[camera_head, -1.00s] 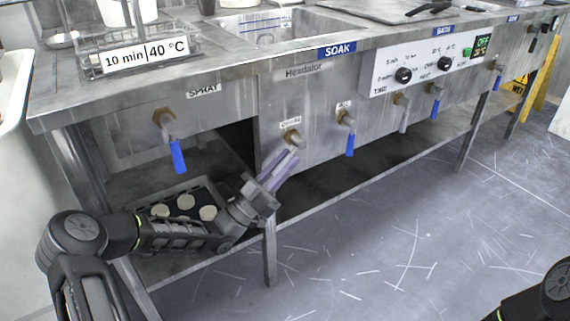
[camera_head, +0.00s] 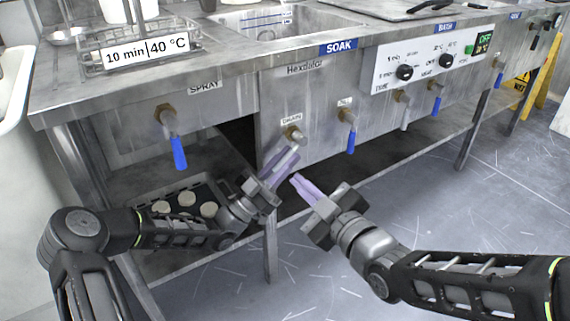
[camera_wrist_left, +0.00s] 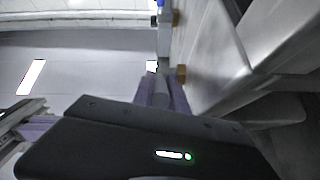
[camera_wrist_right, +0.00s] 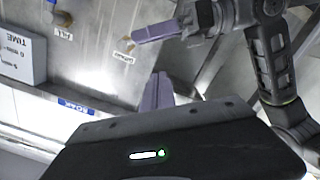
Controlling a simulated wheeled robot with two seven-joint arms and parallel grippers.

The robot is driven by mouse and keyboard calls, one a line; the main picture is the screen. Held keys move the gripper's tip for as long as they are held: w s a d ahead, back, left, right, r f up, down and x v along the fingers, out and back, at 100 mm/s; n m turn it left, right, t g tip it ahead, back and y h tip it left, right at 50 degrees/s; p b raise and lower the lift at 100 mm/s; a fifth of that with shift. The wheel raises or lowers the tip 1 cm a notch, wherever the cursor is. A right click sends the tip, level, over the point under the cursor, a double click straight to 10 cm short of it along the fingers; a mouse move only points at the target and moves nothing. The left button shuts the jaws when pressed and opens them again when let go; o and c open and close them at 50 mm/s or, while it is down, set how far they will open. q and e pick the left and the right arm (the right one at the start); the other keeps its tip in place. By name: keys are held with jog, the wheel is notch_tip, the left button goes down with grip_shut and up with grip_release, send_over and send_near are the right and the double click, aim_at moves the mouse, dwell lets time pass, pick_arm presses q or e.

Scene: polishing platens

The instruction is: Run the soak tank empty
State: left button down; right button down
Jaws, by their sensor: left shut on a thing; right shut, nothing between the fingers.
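The soak tank (camera_head: 318,24) is a steel basin sunk in the bench above the blue SOAK label (camera_head: 338,47). Its water level is hard to make out. On the front panel below, the drain valve (camera_head: 294,134) has a brass fitting and a grey handle slanting down to the left. My left gripper (camera_head: 284,158) is shut on that handle; the handle also shows between its fingers in the left wrist view (camera_wrist_left: 161,92). My right gripper (camera_head: 296,180) is shut and empty, just right of and below the left gripper. The fill valve (camera_head: 348,118) has a blue handle hanging down.
The spray valve (camera_head: 170,120) with a blue handle is to the left. The bath control panel (camera_head: 425,62) and more valves are to the right. A tray of pale discs (camera_head: 215,185) sits on the lower shelf. The floor (camera_head: 480,215) in front is clear.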

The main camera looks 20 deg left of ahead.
aim_at(282, 162)
jog(key=shift+r+n, duration=0.15)
jog(key=shift+n, duration=0.35)
jog(key=x, duration=0.3)
jog(key=f+x, duration=0.1)
jog(key=x, duration=0.3)
jog(key=w+d+x, duration=0.1)
jog(key=x, duration=0.2)
jog(key=shift+w+a+f, duration=0.15)
jog(key=shift+w+f, duration=0.15)
jog(key=shift+f, duration=0.1)
jog(key=shift+w+f, duration=0.45)
jog(key=shift+f, duration=0.15)
